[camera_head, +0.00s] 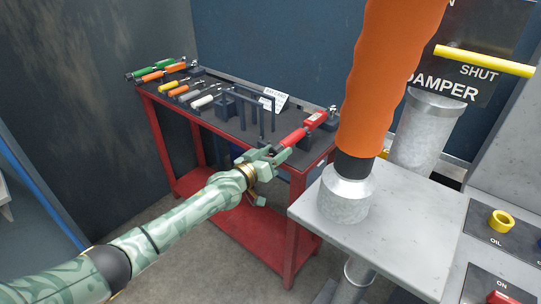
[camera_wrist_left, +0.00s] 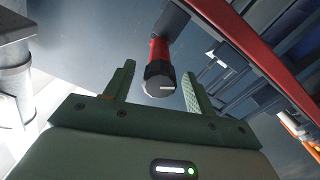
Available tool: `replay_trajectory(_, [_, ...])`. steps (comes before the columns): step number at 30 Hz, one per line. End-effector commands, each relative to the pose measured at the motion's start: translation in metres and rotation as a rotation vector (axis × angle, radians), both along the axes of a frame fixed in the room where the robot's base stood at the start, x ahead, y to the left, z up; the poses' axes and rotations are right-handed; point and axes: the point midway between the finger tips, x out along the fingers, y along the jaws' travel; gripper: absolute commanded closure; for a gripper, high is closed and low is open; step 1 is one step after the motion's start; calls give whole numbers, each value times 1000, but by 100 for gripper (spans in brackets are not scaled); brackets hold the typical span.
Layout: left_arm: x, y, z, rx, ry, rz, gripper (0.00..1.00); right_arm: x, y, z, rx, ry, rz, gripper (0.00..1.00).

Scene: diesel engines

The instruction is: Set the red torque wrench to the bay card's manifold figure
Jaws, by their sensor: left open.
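The red torque wrench (camera_head: 296,136) lies along the right end of the tool trolley, its handle end toward my left gripper (camera_head: 271,154). In the left wrist view the red handle (camera_wrist_left: 157,47) ends in a dark grip with a round end cap (camera_wrist_left: 159,85) bearing a small pale mark. My left gripper (camera_wrist_left: 159,72) is open, one finger on each side of the handle end in the picture; I cannot tell if they touch. The white bay card (camera_head: 274,97) stands at the trolley's back; its figures are too small to read. My right gripper is out of view.
The red trolley (camera_head: 291,225) also carries several green, orange, yellow and white-handled tools (camera_head: 165,72) and a dark frame (camera_head: 262,118). A thick orange hose (camera_head: 388,75) and a grey metal bench (camera_head: 400,225) stand close on the right, with a yellow bar (camera_head: 484,60) above.

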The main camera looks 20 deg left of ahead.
Motion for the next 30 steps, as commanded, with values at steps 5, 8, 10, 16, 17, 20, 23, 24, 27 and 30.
replay_trajectory(5, [-17, 6, 3, -1, 1, 0, 45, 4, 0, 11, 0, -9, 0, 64])
replay_trajectory(8, [-39, 15, 5, 1, 0, 1, 45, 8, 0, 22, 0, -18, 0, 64])
replay_trajectory(10, [-58, 21, 6, 2, 0, 0, 45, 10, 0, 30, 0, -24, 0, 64])
replay_trajectory(16, [-109, 39, 4, 1, 2, -1, 45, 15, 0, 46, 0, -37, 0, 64])
replay_trajectory(17, [-115, 42, 3, 2, 3, 0, 45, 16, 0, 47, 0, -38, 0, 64])
replay_trajectory(20, [-133, 48, 2, 1, 2, -1, 45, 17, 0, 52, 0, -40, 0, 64])
replay_trajectory(23, [-145, 53, 1, 0, 1, 1, 45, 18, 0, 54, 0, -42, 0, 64])
replay_trajectory(24, [-148, 54, 1, 0, 1, 1, 45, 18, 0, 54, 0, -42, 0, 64])
replay_trajectory(27, [-152, 56, 0, 0, 0, 1, 45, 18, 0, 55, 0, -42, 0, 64])
replay_trajectory(30, [-153, 56, 0, 0, 1, 1, 45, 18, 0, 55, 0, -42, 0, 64])
